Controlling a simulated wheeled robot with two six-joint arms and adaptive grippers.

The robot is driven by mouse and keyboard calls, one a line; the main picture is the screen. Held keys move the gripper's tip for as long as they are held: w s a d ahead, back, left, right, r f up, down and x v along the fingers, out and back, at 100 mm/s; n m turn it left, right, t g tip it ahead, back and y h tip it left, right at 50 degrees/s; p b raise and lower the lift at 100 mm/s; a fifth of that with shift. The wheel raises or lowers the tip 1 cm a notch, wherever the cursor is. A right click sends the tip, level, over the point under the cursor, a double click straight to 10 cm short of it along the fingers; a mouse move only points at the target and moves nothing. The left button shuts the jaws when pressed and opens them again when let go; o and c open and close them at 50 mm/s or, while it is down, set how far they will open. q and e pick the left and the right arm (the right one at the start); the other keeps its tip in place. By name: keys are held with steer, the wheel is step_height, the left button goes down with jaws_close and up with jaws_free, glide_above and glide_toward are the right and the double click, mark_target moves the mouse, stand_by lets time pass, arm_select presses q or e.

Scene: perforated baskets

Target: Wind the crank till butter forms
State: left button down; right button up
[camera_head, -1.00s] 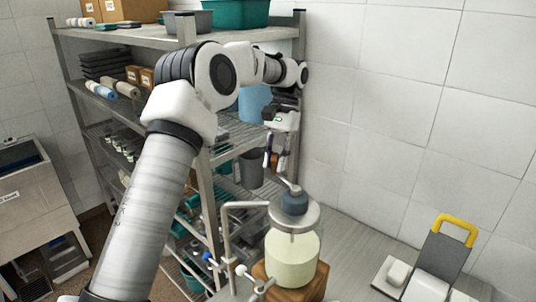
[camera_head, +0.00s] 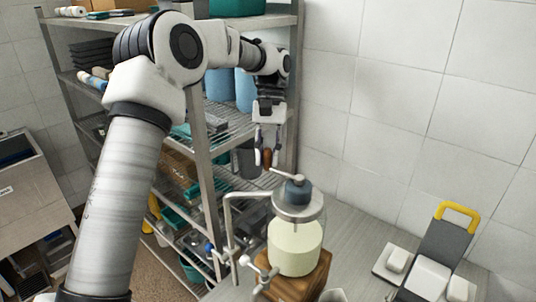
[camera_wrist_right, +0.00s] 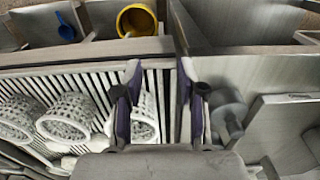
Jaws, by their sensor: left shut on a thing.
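The butter churn is a glass jar (camera_head: 295,249) with pale cream-coloured contents, a metal lid (camera_head: 299,208) and a blue-grey gear housing (camera_head: 297,190) on top. It stands upright on a wooden block (camera_head: 303,287). A short metal crank arm (camera_head: 281,173) runs from the housing up and left to a brown wooden crank handle (camera_head: 267,158). My left gripper (camera_head: 267,152) points down from above and is shut on this handle. Whether the contents have turned to butter cannot be told. My right gripper (camera_wrist_right: 160,88) shows only in the right wrist view, open and empty.
A metal pipe frame (camera_head: 229,225) stands close left of the churn, before a loaded metal shelf (camera_head: 204,180). A yellow-handled grey board (camera_head: 446,248) and white blocks lie right. White perforated baskets (camera_wrist_right: 66,117) and a yellow pot (camera_wrist_right: 137,20) lie below my right gripper.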

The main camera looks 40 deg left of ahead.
arm_select(q)
steer(key=c, duration=0.9)
jaws_free()
steer(key=shift+s, duration=0.1)
steer(key=shift+c, duration=0.2)
steer(key=shift+r, duration=0.1)
steer(key=v, duration=0.7)
steer(key=shift+a+r, duration=0.1)
steer(key=shift+a, duration=0.05)
